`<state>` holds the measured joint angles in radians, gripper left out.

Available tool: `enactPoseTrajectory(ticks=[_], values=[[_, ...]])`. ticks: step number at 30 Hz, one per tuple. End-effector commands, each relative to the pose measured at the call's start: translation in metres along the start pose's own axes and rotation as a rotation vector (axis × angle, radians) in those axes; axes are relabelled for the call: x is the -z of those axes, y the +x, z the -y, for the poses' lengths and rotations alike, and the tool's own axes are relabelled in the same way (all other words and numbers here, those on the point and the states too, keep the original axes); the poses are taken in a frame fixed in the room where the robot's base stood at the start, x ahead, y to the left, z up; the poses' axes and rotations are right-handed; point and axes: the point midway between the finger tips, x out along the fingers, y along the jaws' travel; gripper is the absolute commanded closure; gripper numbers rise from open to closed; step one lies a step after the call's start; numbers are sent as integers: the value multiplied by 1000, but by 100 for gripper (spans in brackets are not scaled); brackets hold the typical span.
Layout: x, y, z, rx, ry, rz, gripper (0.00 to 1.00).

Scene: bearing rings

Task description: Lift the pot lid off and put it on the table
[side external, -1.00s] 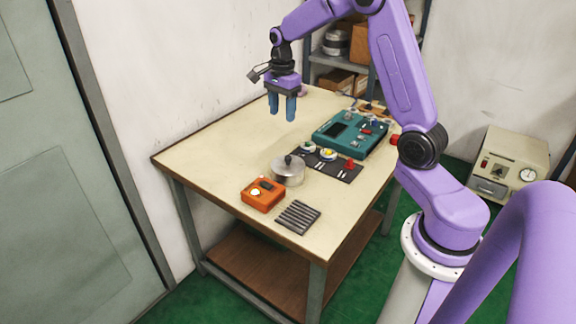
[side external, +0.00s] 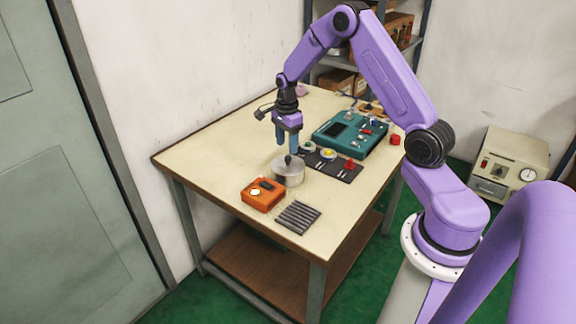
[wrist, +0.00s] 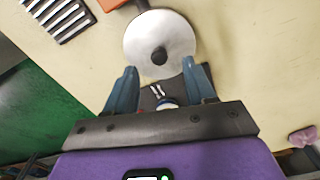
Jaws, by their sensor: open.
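The pot (side external: 289,176) is a small grey metal pot on the table, near the middle of the side external view. Its lid (wrist: 145,45) is a round silver disc with a dark knob (wrist: 159,56), and it sits on the pot. My gripper (side external: 287,148) has blue fingers pointing down, just above and behind the lid. In the wrist view the open fingers (wrist: 161,82) show below the knob, one to each side of its line, with nothing held between them. Whether a fingertip touches the lid cannot be told.
An orange box (side external: 263,195) and a dark ribbed rack (side external: 298,217) lie in front of the pot. A dark mat (side external: 337,168) with small parts and a teal device (side external: 350,135) are to the right. The table's left side (side external: 215,150) is clear.

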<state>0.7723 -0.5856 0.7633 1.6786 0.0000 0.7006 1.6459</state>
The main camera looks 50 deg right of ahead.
Motion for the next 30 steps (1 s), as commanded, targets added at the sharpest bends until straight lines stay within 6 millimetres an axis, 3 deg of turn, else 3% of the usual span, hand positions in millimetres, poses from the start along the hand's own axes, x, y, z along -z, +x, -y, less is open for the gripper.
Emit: enactPoseTrajectory(ticks=[15, 23, 24, 29, 30], values=[[3, 52, -2, 0, 1, 0, 46], [3, 55, -2, 2, 0, 0, 46], [3, 55, -2, 2, 0, 0, 49], [3, 54, -2, 1, 0, 0, 100], [3, 54, -2, 1, 0, 0, 100]])
